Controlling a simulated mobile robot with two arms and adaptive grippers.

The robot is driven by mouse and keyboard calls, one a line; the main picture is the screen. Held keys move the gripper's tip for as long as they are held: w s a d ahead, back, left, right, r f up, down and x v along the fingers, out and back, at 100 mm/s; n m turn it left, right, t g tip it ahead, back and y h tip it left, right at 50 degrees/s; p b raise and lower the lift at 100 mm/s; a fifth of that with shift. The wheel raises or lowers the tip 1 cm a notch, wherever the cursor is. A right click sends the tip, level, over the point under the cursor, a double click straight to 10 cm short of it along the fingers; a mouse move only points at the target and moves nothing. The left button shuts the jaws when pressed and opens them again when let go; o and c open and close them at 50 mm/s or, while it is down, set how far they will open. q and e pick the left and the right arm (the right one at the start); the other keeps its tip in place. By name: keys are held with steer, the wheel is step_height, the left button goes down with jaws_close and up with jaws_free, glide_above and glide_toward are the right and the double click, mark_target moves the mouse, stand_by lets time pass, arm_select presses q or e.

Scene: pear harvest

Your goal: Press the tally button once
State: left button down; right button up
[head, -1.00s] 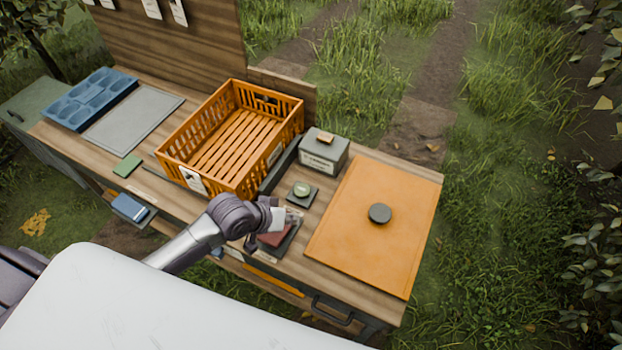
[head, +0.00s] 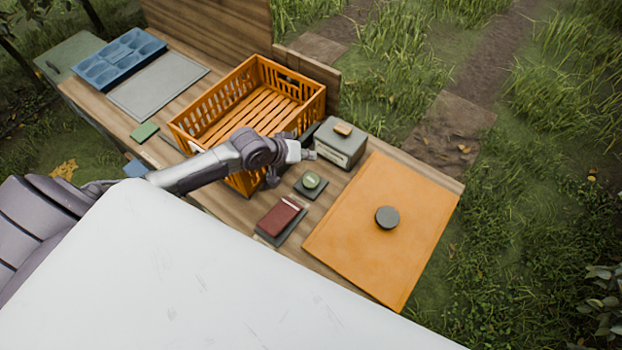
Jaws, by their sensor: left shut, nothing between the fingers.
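A grey labelled box (head: 340,148) with a small orange-brown piece (head: 343,129) on top stands behind the orange board. In front of it, a round pale green button-like piece (head: 311,180) sits on a dark square base (head: 304,190). I cannot tell for sure which is the tally button. My left gripper (head: 308,153) is shut and empty, just left of the grey box and above and behind the green piece. It looks apart from the green piece; whether it touches the box I cannot tell. My right gripper is out of view.
An orange slatted crate (head: 292,80) stands left, partly behind my left arm. An orange board (head: 350,235) with a dark round knob (head: 387,217) covers the right end. A dark red book (head: 279,215) lies at the front. A blue tray (head: 119,58) and grey mat (head: 160,85) lie far left.

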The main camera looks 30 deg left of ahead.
arm_select(q)
steer(key=f, duration=0.1)
steer(key=b, duration=0.6)
glide_above(309, 180)
step_height(309, 180, down, 6)
steer(key=shift+s+r, duration=0.1)
steer(key=shift+r, duration=0.1)
step_height(309, 180, down, 2)
steer(key=shift+b, duration=0.7)
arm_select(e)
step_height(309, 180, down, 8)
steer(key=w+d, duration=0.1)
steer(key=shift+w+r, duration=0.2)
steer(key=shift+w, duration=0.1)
arm_select(q)
steer(key=shift+f, duration=0.1)
steer(key=shift+f, duration=0.35)
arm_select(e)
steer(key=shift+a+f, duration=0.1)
